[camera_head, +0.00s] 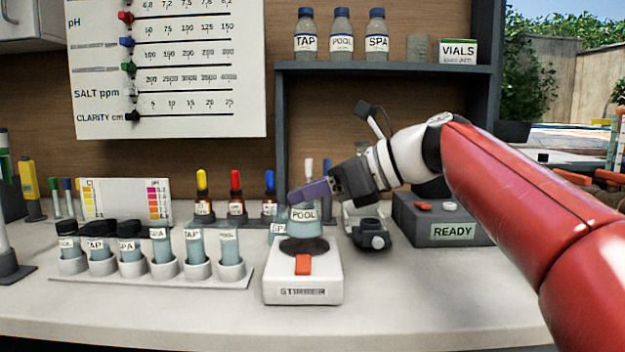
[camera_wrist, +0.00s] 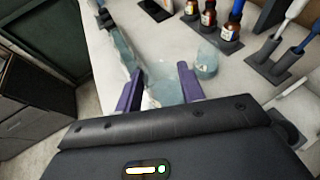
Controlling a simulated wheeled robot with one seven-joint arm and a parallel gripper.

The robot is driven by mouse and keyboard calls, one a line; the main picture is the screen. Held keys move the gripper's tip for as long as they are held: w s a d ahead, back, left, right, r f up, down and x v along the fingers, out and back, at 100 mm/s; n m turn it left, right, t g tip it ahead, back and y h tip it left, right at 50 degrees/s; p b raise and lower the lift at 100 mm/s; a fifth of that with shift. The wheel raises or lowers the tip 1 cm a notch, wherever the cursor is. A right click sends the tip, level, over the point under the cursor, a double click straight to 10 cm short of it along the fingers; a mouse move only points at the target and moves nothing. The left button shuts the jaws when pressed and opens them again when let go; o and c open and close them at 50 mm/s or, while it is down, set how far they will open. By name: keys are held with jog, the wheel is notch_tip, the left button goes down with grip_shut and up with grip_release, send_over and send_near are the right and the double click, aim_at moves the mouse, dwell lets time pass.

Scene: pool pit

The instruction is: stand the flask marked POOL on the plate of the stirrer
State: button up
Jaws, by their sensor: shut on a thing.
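The flask marked POOL (camera_head: 304,216) holds pale blue liquid and looks upright. My gripper (camera_head: 306,192) is shut on it near its neck, with a purple finger across the flask's upper part. The flask's base shows right at the back of the dark round plate (camera_head: 304,248) of the white stirrer (camera_head: 303,290); I cannot tell whether it touches the plate. In the wrist view, the flask (camera_wrist: 161,90) shows as a clear shape between the two purple fingers (camera_wrist: 158,86). The stirrer is not clear in that view.
A flask marked SPA (camera_head: 278,229) stands behind the stirrer, partly hidden. A rack (camera_head: 150,281) of labelled tubes is to the left. Dropper bottles (camera_head: 236,196) stand behind. A grey READY box (camera_head: 447,226) is at the right. The counter's front right is clear.

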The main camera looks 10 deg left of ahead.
aim_at(319, 212)
jog(key=shift+f, duration=0.65)
jog(key=shift+f+b, duration=0.2)
jog(key=shift+b, duration=0.1)
jog(key=shift+f+b, duration=0.4)
jog(key=shift+f, duration=0.2)
jog(key=shift+d+f, duration=0.1)
jog(key=shift+f, duration=0.45)
jog(key=shift+c, duration=1.4)
jog(key=shift+f, duration=0.1)
jog(key=o, duration=0.9)
jog(key=shift+o, duration=1)
jog(key=shift+w, duration=0.15)
jog(key=shift+o, duration=1.3)
jog(key=shift+r, duration=0.2)
